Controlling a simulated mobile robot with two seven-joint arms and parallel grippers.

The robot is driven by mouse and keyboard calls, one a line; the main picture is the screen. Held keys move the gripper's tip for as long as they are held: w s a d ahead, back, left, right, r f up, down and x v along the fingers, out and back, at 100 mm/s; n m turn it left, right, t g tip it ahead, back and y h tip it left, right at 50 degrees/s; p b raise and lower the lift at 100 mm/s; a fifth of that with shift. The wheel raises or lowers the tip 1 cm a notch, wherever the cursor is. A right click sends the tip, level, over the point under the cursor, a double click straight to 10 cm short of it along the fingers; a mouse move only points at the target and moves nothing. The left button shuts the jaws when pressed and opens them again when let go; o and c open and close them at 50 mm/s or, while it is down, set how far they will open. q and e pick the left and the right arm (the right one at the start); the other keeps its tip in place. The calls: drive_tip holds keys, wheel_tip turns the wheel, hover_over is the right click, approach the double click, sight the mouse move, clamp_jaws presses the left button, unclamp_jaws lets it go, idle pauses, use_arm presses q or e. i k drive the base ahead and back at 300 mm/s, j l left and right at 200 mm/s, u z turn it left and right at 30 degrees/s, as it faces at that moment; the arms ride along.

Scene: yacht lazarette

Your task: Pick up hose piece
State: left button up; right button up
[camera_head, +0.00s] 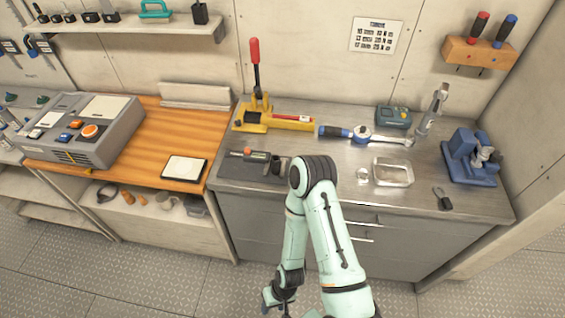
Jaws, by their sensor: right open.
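No hose piece can be told for certain. A short dark cylinder (278,164), which may be it, is at the right end of a dark grey device (248,164) on the metal workbench, just left of my arm's elbow. My right arm bends over the bench front, and its right gripper (284,305) hangs low at the bottom edge, in front of the cabinet and well away from the bench top. It is open, with no object seen in it; its tips are partly cut off. My left gripper is out of view.
The metal workbench (330,160) holds a yellow lever press (256,110), a torque wrench (360,134), a shallow metal tray (393,172) and a blue vise (468,160). A wooden counter (145,150) with a grey control box (85,130) stands left. The floor in front is clear.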

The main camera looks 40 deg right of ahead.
sight(274, 159)
drive_tip(key=z, duration=1.25)
drive_tip(key=j+u, duration=0.1)
drive_tip(key=j, duration=0.75)
